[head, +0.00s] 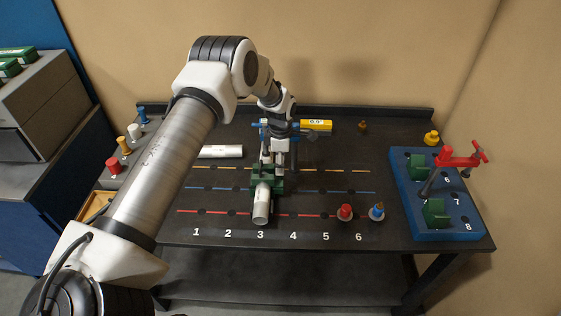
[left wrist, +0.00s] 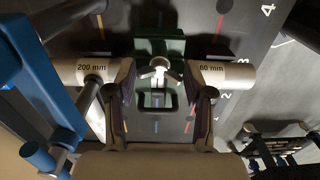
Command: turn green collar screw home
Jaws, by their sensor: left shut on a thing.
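The green collar (head: 278,184) stands in the middle of the table by the number 3 column, and it also shows in the left wrist view (left wrist: 160,45). White pipes enter it from both sides, one marked 200 mm (left wrist: 85,71) and one marked 60 mm (left wrist: 222,72). The short pipe (head: 261,208) points to the table's front. The pale winged screw (left wrist: 157,70) is on the collar's upper side. My left gripper (head: 272,158) comes down over the collar, its fingers on either side of the screw, shut on it. My right gripper is not in view.
A blue clamp (left wrist: 35,85) is close beside the long pipe. A loose white pipe (head: 221,151) lies to the left, and a yellow block (head: 316,125) behind. A red clamp (head: 455,160) stands on the blue rack (head: 468,234) at right. Red (head: 345,211) and blue (head: 377,211) knobbed pieces stand front right.

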